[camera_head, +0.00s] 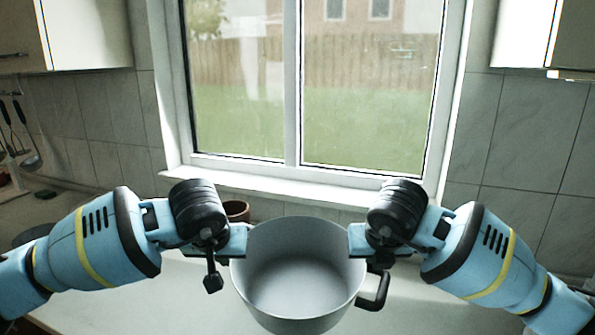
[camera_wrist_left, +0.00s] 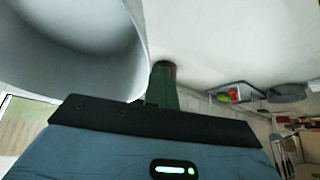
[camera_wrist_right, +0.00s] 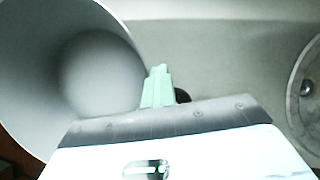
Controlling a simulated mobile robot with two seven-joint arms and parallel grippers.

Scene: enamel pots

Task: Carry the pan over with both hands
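The pan (camera_head: 297,285) is a deep, light grey pot, seen from above in the head view, between my two grippers. A black loop handle (camera_head: 374,292) shows on its right side. My left gripper (camera_head: 238,242) is at the left rim; its fingers look shut on the pan, beside the wall (camera_wrist_left: 75,60) in the left wrist view. My right gripper (camera_head: 357,240) is at the right rim, just above the handle, also looking shut; the pan wall (camera_wrist_right: 55,70) fills the left of the right wrist view. The fingers hide the contact spots. Whether the pan's base touches the counter cannot be told.
A pale counter (camera_head: 180,300) lies below, with clear room on both sides of the pan. A small brown pot (camera_head: 236,210) stands behind, near the window sill (camera_head: 290,190). Utensils (camera_head: 25,150) hang at the far left. A round metal thing (camera_wrist_right: 308,88) lies at right.

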